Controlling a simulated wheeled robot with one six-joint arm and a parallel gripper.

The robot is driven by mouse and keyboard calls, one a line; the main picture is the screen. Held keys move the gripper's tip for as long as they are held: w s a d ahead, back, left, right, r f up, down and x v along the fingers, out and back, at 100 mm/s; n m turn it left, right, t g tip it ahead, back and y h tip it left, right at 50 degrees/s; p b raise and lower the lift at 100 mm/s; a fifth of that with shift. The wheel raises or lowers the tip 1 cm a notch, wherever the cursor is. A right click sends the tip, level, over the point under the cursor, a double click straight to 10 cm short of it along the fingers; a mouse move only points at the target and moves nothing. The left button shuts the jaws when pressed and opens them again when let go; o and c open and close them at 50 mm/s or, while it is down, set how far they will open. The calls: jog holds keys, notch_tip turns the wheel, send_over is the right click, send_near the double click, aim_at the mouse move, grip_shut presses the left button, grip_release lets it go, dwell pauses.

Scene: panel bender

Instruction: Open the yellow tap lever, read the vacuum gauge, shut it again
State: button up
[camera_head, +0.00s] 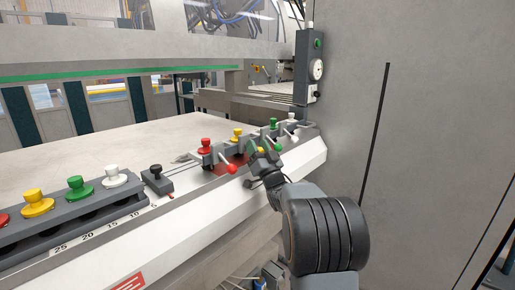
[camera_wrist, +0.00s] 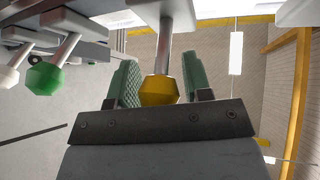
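The yellow tap lever shows in the wrist view as a metal rod with a faceted yellow knob (camera_wrist: 160,91). My gripper (camera_wrist: 160,85) has its two green pads on either side of this knob. The pads stand apart, and a narrow gap shows at the knob's right side. In the head view my gripper (camera_head: 262,148) is at the lever row and partly hides the yellow knob (camera_head: 260,150). The vacuum gauge (camera_head: 317,69) is a small white dial on a grey post at the right. Its needle is too small to read.
A red-knobbed lever (camera_head: 231,169) is left of my gripper; a green one (camera_head: 279,148) and a white one (camera_head: 295,139) are close on its right. Coloured upright knobs stand behind. A black slider block (camera_head: 157,180) is further left. A grey panel (camera_head: 430,130) bounds the right.

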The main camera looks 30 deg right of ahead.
jog(key=shift+o, duration=1.2)
jog(key=b+v, duration=0.1)
jog(key=v, duration=1.3)
